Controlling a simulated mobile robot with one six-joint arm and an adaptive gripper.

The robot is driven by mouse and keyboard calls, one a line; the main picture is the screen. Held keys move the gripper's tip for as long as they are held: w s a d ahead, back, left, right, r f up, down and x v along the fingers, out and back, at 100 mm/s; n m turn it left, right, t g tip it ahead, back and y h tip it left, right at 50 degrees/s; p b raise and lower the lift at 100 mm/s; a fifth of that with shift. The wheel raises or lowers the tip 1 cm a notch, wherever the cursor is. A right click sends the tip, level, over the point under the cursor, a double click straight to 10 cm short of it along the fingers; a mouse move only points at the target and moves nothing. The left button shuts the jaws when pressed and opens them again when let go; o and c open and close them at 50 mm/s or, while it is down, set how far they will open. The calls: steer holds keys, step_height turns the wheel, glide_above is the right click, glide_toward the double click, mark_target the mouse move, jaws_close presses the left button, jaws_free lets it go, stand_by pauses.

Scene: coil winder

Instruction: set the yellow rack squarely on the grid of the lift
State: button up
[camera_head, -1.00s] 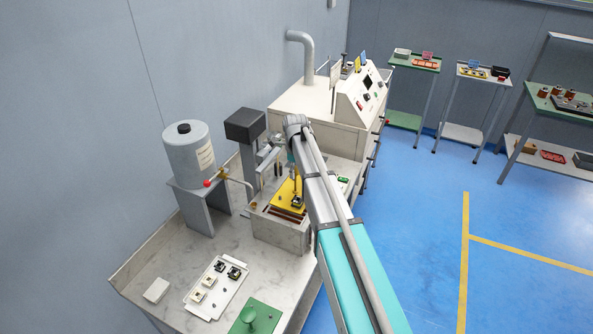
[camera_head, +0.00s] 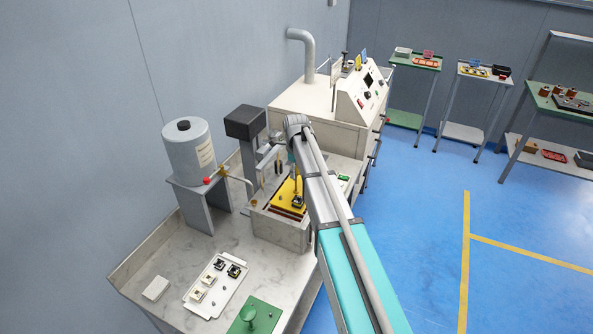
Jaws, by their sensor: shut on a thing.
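The yellow rack (camera_head: 287,196) sits at the top of the open stone-coloured tank (camera_head: 282,231) on the bench, with a small dark part on its right side. My gripper (camera_head: 297,198) is at the rack's right side, mostly hidden behind my own arm; it is shut on the rack, though its fingertips are hard to see. The lift's dark column and head (camera_head: 245,125) stand behind the tank to the left. Its grid is hidden, so I cannot tell whether the rack touches it or lies square.
A grey drum (camera_head: 189,150) with a red-handled tap stands on a stand to the left. A white tray of small parts (camera_head: 216,284) and a green plate (camera_head: 256,316) lie in front. A cream machine (camera_head: 318,112) stands behind. Bare bench lies left of the tank.

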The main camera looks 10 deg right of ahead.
steer(key=shift+f+b, duration=0.85)
steer(key=shift+f, duration=0.05)
stand_by(0.8)
steer(key=o, duration=1.3)
steer(key=shift+r, duration=0.1)
